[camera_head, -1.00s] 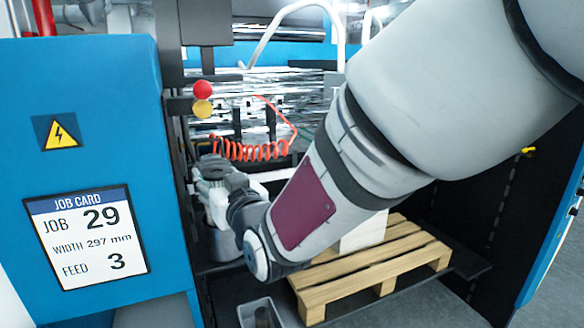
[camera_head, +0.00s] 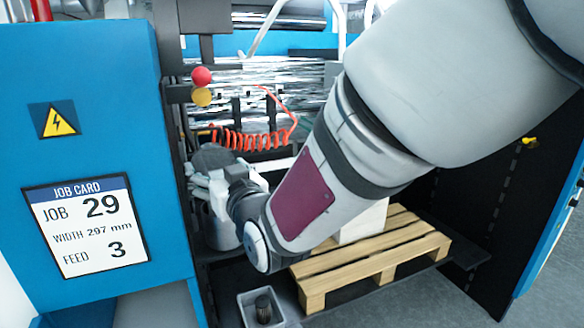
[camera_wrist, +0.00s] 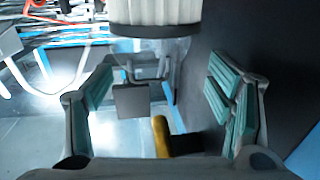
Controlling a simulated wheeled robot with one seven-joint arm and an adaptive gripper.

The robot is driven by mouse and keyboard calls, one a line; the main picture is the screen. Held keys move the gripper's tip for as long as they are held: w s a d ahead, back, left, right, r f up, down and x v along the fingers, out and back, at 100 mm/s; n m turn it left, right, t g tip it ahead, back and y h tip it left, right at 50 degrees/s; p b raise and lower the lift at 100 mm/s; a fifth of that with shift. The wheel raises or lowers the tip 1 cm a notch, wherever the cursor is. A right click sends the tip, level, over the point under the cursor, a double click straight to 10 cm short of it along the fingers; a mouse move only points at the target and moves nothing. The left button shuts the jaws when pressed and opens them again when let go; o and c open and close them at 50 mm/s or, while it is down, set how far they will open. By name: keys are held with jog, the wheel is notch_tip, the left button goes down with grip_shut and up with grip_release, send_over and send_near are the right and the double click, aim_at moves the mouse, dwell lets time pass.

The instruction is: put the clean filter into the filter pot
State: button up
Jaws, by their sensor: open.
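My gripper (camera_head: 208,183) is at the left of the machine bay in the head view, partly hidden by my own arm. In the wrist view my gripper (camera_wrist: 160,98) is open, its teal pads wide apart with nothing between them. A white pleated filter (camera_wrist: 155,13) with a dark end rim is at the top of the wrist view, beyond the fingers and cut off by the picture edge. In the head view a dark round disc (camera_head: 212,157) shows just above my gripper. A grey cylinder, apparently the filter pot (camera_head: 221,236), stands below. I cannot tell whether the filter is in it.
A grey bin (camera_head: 246,312) with a dark cylinder (camera_head: 263,305) in it stands at the bottom. A wooden pallet (camera_head: 375,262) bearing a white block (camera_head: 362,222) is to the right. A coiled orange hose (camera_head: 245,141) hangs behind. A blue cabinet (camera_head: 90,165) bounds the left.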

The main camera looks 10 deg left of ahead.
notch_tip(320, 180, up, 7)
jog(key=p, duration=0.2)
dwell(0.5)
jog(key=s+d+f+m+g+h, duration=0.1)
jog(key=s+d+m+h, duration=0.2)
jog(key=d, duration=1)
jog(key=s+d+m+g+h, duration=0.15)
jog(key=d+h, duration=0.35)
jog(key=d, duration=0.9)
jog(key=s+d+f+m+g+h, duration=0.2)
jog(key=s+d+f, duration=0.1)
jog(key=s+d, duration=0.4)
jog(key=s+d+f+m+g+h, duration=0.1)
jog(key=s+d+f+g, duration=0.2)
jog(key=s+d, duration=0.4)
jog(key=s, duration=0.7)
jog(key=shift+s+d+f+m+h, duration=0.2)
jog(key=shift+s+f+m+h, duration=0.05)
jog(key=shift+f+m+h, duration=0.15)
